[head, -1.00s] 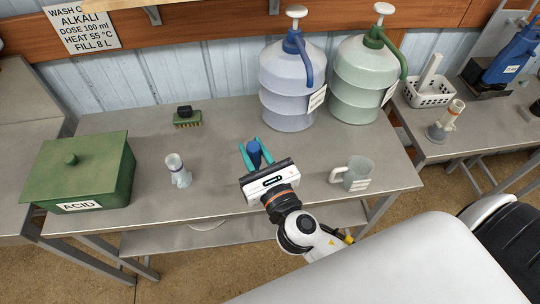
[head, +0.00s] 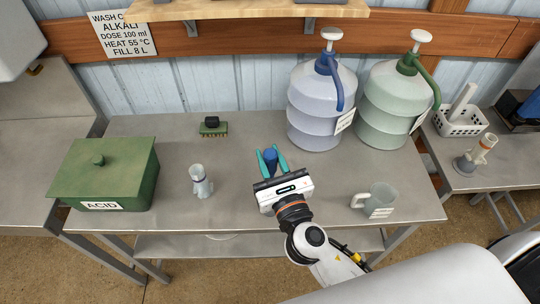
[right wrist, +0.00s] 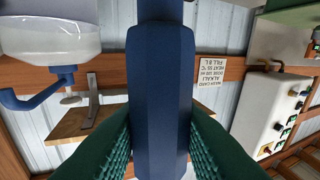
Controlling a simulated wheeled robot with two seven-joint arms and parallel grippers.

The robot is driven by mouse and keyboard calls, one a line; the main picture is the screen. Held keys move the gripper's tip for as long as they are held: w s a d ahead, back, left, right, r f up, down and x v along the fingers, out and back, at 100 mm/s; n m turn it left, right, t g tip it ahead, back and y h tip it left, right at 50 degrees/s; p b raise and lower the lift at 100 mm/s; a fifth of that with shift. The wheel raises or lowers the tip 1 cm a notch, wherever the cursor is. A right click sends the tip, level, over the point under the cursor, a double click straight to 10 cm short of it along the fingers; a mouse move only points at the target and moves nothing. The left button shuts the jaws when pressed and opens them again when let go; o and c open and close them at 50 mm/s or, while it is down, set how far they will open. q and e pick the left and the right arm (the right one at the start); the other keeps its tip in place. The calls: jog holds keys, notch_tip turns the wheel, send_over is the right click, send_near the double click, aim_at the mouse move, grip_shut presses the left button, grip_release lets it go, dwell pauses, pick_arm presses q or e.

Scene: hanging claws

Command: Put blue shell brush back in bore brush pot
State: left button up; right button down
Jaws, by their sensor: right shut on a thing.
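My right gripper (head: 271,158) is shut on the blue shell brush (head: 270,161) above the middle of the steel table (head: 240,212). In the right wrist view the brush's dark blue handle (right wrist: 161,95) fills the centre, between the teal fingers; its far end is out of frame. A small grey-white upright cup-like piece (head: 201,182) stands on the table to the left of the gripper. I cannot tell for certain which vessel is the bore brush pot. My left gripper is not in view.
A green ACID box (head: 105,172) stands at left, a green scrub brush (head: 213,128) behind. Blue (head: 318,110) and green (head: 395,105) pump jugs stand at back right, a grey mug (head: 377,200) in front. A white basket (head: 461,121) and grey stand (head: 469,165) occupy the right bench.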

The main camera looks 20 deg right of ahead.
jog(key=shift+f+b, duration=3.8)
jog(key=shift+f, duration=0.95)
jog(key=c, duration=0.8)
grip_release()
jog(key=shift+s, duration=0.15)
jog(key=s, duration=0.2)
jog(key=s+r+b, duration=0.1)
jog(key=s, duration=0.4)
jog(key=shift+s+d+r, duration=0.15)
jog(key=shift+s, duration=0.25)
